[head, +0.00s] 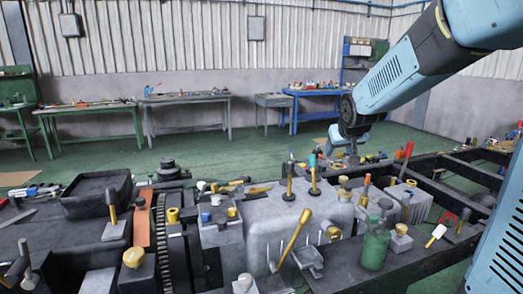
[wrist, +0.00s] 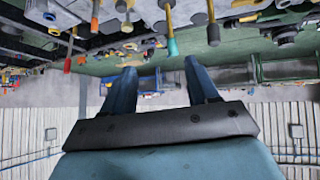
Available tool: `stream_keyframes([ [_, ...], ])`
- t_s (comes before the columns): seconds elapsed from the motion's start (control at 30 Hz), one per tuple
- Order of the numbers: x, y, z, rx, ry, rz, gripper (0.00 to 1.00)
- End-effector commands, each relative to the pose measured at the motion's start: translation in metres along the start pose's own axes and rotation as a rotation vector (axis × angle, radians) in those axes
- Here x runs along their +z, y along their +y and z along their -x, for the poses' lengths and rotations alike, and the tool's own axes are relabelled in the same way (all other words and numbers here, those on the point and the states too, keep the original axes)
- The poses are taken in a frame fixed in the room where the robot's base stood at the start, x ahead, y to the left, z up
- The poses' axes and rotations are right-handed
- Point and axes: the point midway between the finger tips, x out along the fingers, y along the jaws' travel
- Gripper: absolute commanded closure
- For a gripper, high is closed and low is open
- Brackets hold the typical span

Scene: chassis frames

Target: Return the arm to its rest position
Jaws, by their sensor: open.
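My arm reaches in from the upper right of the head view, blue with dark joints. My gripper (head: 353,158) hangs at its end above the far side of the chassis, pointing down and small in this view. In the wrist view my gripper (wrist: 155,85) shows two blue fingers set well apart, with nothing between them. The wrist picture appears upside down, with tools at the top and the wall at the bottom.
The chassis frame (head: 462,166) and a grey metal housing (head: 268,222) fill the foreground, crowded with upright tools. A green bottle (head: 374,245) stands on the frame. Benches, including a green table (head: 95,108) and a blue table (head: 325,93), line the wall. Green floor (head: 215,150) between is open.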

Motion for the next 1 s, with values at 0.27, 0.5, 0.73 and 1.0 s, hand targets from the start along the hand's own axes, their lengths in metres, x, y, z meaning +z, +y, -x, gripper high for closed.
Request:
stream_keyframes([
  [0.27, 0.053, 0.001, 0.082, 0.013, -0.081, -0.029, 0.41],
  [0.5, 0.110, -0.002, 0.142, 0.000, -0.157, -0.059, 0.41],
  [0.73, 0.168, -0.008, 0.189, -0.029, -0.225, -0.083, 0.41],
  [1.0, 0.207, -0.013, 0.214, -0.058, -0.272, -0.097, 0.41],
])
